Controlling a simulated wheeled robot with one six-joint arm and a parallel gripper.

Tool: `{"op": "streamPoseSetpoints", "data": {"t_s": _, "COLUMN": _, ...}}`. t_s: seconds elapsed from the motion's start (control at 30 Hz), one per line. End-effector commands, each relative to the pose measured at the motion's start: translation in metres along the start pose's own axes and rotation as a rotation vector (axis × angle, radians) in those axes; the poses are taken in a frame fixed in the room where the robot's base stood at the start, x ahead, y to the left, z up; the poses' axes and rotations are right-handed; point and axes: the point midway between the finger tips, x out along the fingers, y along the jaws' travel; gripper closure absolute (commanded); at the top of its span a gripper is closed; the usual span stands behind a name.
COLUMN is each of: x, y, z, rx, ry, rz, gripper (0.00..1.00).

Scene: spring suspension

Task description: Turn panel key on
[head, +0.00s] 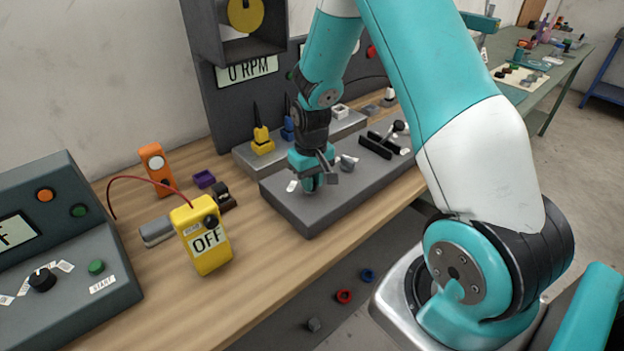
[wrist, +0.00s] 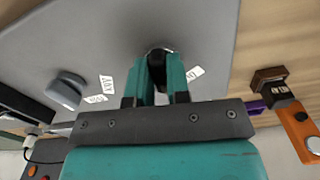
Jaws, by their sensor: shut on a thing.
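The grey panel box (head: 305,218) lies on the wooden bench. My gripper (head: 311,184) reaches down onto the left part of its top. In the wrist view, my gripper (wrist: 158,68) is shut on a small dark part, which I take to be the panel key (wrist: 157,57). The fingers cover most of it, so its turn angle cannot be told. Small white labels (wrist: 195,74) lie on either side of it. In the head view the key is hidden by my gripper.
On the same panel are a grey knob (head: 348,162) and a black lever (head: 381,139). A grey console (head: 60,245) is at far left. A display reads 0 RPM (head: 247,69).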

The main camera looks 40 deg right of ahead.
Motion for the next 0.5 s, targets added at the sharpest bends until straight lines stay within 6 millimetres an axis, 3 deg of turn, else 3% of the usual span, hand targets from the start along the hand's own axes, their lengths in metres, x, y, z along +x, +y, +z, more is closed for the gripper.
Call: {"op": "streamPoseSetpoints", "data": {"t_s": 0.5, "x": -0.0011, "y": -0.0012, "z": -0.0009, "rx": 0.344, "ry": 0.002, "rz": 0.001, "gripper": 1.00}}
